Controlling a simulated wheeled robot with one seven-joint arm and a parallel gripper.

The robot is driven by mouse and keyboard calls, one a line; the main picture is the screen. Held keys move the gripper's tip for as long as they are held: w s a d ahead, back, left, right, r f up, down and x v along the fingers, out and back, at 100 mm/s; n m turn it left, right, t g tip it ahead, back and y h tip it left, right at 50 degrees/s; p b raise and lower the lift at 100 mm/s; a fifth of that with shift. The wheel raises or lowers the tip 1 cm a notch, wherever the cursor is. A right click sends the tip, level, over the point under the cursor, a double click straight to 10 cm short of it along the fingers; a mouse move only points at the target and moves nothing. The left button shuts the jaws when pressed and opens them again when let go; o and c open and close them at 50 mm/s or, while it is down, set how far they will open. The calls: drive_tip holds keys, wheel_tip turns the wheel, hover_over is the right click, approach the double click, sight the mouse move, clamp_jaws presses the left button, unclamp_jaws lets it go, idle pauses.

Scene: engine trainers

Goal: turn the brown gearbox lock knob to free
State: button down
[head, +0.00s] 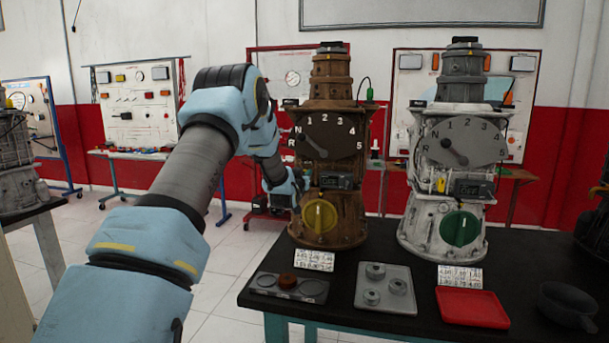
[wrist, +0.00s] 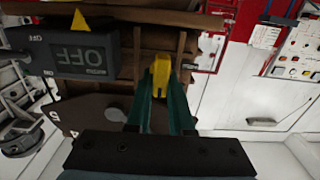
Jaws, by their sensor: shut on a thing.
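The brown gearbox (head: 330,165) stands on the dark table, with a dark gear dial (head: 333,136) marked N, R and 1 to 5. A large round yellow knob (head: 320,216) is low on its front. My gripper (head: 293,187) is at the gearbox's left side, its fingers mostly hidden in the head view. In the wrist view, my gripper's green fingers (wrist: 160,95) are shut on a small yellow lock knob (wrist: 161,72) beside the brown body. A dark box with a display reading OFF (wrist: 82,60) shows upside down there; it also shows in the head view (head: 335,181).
A grey-white gearbox (head: 418,185) with a green knob (head: 459,228) stands to the right. A dark tray (head: 262,292), a grey tray (head: 400,274), a red tray (head: 472,307) and a dark pan (head: 566,303) lie along the table front.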

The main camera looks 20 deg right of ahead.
drive_tip(key=shift+f+b, duration=0.1)
drive_tip(key=shift+b, duration=0.25)
drive_tip(key=n+b, duration=0.1)
drive_tip(key=b, duration=0.1)
drive_tip(key=n+b, duration=0.1)
drive_tip(key=b, duration=0.1)
drive_tip(key=shift+w+a+f+n, duration=0.15)
drive_tip(key=shift+f+n, duration=0.1)
drive_tip(key=shift+n, duration=0.15)
drive_tip(key=shift+w+a+f+n+b, duration=0.1)
drive_tip(key=shift+n+b, duration=2.4)
drive_tip(key=shift+s+a+f+n+b, duration=0.1)
drive_tip(key=shift+a+n+b, duration=0.05)
drive_tip(key=shift+n+b, duration=2.35)
drive_tip(key=shift+w+a+f+n+b, duration=0.1)
drive_tip(key=shift+n+b, duration=2.4)
drive_tip(key=c, duration=0.8)
unclamp_jaws()
drive_tip(key=shift+r, duration=0.1)
